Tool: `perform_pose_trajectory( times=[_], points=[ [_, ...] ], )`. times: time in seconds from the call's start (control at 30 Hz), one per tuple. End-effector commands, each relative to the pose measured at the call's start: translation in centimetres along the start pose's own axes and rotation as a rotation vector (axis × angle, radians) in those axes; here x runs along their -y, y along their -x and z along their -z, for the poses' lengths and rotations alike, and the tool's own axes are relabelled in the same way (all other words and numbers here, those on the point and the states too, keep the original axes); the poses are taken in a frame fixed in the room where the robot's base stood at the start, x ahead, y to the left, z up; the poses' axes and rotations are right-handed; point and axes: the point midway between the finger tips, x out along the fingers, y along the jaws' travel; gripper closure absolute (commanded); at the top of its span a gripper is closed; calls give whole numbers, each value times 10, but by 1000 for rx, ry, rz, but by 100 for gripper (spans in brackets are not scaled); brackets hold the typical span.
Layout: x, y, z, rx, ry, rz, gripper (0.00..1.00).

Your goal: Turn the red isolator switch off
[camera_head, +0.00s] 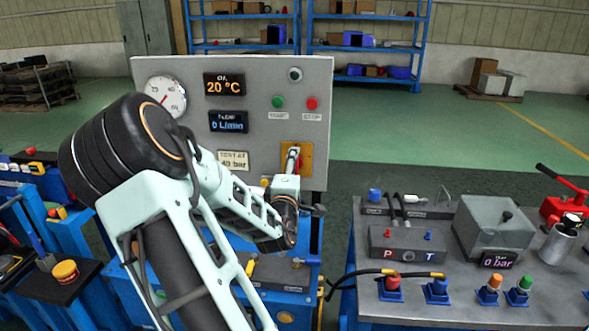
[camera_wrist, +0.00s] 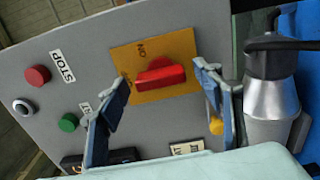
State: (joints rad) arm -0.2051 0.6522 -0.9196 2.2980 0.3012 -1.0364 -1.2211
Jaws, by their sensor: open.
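The red isolator switch (camera_wrist: 160,76) sits on a yellow plate (camera_wrist: 178,92) on the grey panel. In the wrist view its handle lies roughly crosswise in the picture, with an "ON" label above its left part. Another label on the plate, by the left finger, is mostly hidden. My gripper (camera_wrist: 163,78) is open, with one finger to each side of the switch's ends; I see no clear contact. In the head view the yellow plate (camera_head: 305,158) shows behind my gripper (camera_head: 293,160), which covers much of the switch.
The grey panel (camera_head: 235,75) also carries a gauge (camera_head: 165,96), displays, a green start button (camera_wrist: 68,122) and a red stop button (camera_wrist: 37,75). A workbench (camera_head: 440,312) with hoses and valves stands at the right. Open green floor lies behind.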

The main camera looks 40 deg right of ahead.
Motion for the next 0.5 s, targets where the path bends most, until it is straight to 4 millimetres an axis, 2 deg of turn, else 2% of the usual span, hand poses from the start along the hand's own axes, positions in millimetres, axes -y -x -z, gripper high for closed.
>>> perform_pose_trajectory(
  times=[0.23,0.5],
  points=[
    [0,10,0,-1,-1,2,39],
    [0,52,1,-2,-2,2,39]
  ],
)
